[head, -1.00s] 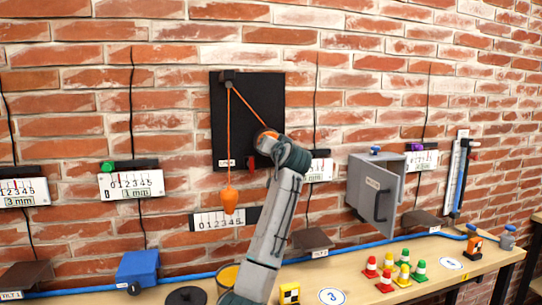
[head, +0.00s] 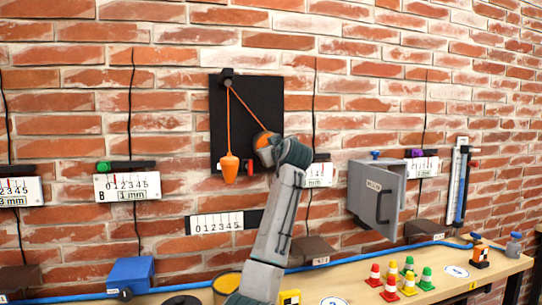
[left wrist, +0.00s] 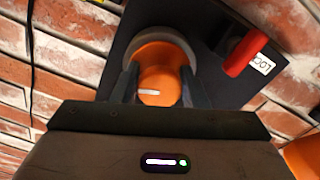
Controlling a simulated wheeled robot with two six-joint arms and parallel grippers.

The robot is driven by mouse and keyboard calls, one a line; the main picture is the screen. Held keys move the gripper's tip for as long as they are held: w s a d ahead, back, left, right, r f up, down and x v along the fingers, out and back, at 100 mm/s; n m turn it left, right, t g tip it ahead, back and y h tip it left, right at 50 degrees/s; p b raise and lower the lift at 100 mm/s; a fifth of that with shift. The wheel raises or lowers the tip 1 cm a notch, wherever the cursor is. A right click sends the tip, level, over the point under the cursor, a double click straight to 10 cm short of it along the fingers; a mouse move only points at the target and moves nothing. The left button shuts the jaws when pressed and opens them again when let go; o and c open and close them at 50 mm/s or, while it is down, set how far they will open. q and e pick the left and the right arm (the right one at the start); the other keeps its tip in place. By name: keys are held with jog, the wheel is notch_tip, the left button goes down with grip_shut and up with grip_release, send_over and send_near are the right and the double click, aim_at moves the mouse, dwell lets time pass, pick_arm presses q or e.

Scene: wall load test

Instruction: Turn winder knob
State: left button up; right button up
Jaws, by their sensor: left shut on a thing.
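The orange winder knob (left wrist: 160,80) with a white mark sits in a grey round housing on the black wall board (head: 246,96). My left gripper (left wrist: 158,92) has a finger on each side of the knob and is shut on it. An orange cord runs from the winder over a pulley (head: 227,76) down to an orange plumb bob (head: 230,168), which hangs upright above a ruled scale (head: 217,223). A red lever (left wrist: 245,53) by a partly visible label is beside the winder. My right gripper is not in view.
A grey box (head: 376,193) with a handled door is on the wall at right. Other scales hang at left.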

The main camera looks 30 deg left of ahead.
pick_arm(q)
jog(key=n+b, duration=0.3)
jog(key=n, duration=0.6)
jog(key=shift+w+d+f, duration=0.1)
jog(key=shift+w, duration=0.05)
jog(key=shift+n+b, duration=0.75)
jog(key=shift+n, duration=1.55)
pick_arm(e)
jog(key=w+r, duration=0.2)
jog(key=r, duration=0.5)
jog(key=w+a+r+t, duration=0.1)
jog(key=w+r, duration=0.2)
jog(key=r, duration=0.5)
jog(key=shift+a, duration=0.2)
pick_arm(q)
jog(key=o, duration=0.9)
jog(key=shift+r, duration=0.2)
jog(key=shift+s+d, duration=0.25)
jog(key=b+v, duration=0.2)
jog(key=v, duration=0.8)
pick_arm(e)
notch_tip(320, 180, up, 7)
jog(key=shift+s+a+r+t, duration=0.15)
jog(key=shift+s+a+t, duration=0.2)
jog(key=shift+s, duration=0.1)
